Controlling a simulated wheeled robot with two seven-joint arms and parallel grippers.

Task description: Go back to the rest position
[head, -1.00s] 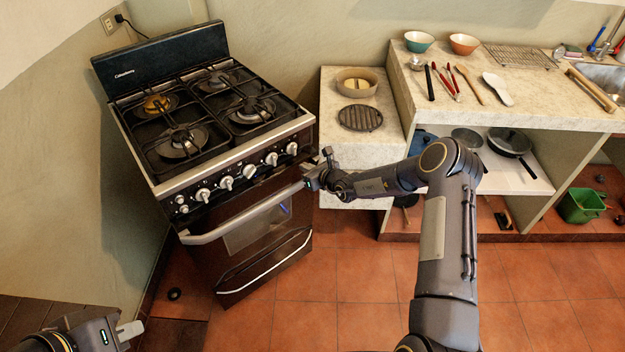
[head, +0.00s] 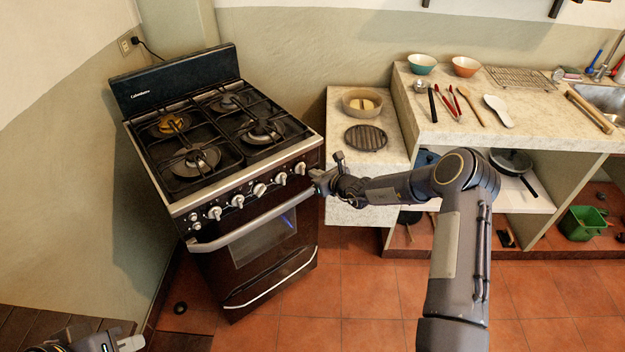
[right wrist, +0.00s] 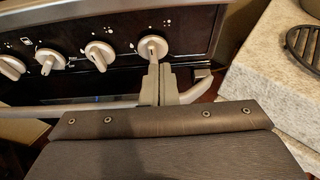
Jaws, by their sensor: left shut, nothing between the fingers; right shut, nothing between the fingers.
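My right gripper (head: 318,182) is shut and empty, at the right front corner of the stove (head: 222,150), close to the last control knob. In the right wrist view its closed fingers (right wrist: 158,85) appear just below a white knob (right wrist: 153,47), in front of the oven door handle; I cannot tell whether they touch. My left gripper (head: 128,343) is low at the bottom left corner of the head view, shut and away from everything. The oven door (head: 262,240) looks closed, with its silver handle (head: 240,231) across the top.
A stone counter (head: 345,187) with a bowl (head: 362,101) and a round grill (head: 365,137) stands right of the stove. A higher counter (head: 460,128) holds bowls and utensils. A green bucket (head: 583,224) is at the right. The tiled floor (head: 345,290) in front is clear.

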